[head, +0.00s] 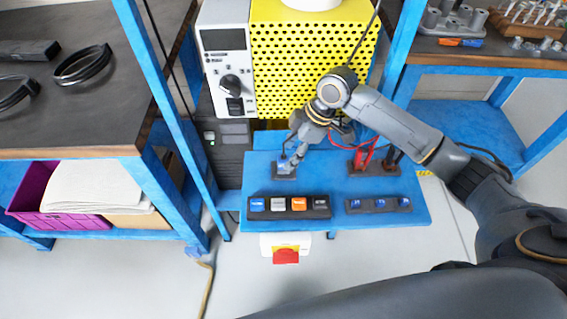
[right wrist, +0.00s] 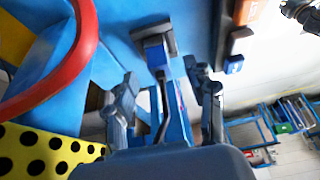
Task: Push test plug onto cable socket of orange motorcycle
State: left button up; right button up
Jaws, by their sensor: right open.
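A blue test plug (head: 283,166) sits in a small dark holder (head: 284,177) on the blue shelf of the test bay. In the right wrist view, the blue plug (right wrist: 157,52) stands in its dark holder, with a dark cable running back from it. My right gripper (head: 291,161) is at the plug, partly covering it in the head view. In the right wrist view, my right gripper (right wrist: 165,88) is open, with one finger on each side of the plug and visible gaps between. My left gripper is out of view. No motorcycle or cable socket can be made out.
A blue shelf (head: 418,212) carries a label block (head: 289,207), another block (head: 378,205) and a dark holder with red clips (head: 365,158). A yellow perforated cabinet (head: 290,85) stands behind. A red switch (head: 286,256) hangs in front. Blue posts flank the bay.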

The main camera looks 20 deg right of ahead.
aim_at(286, 158)
jog(key=x, duration=0.4)
jog(key=shift+w+a+f, duration=0.15)
jog(key=shift+f, duration=0.2)
grip_shut()
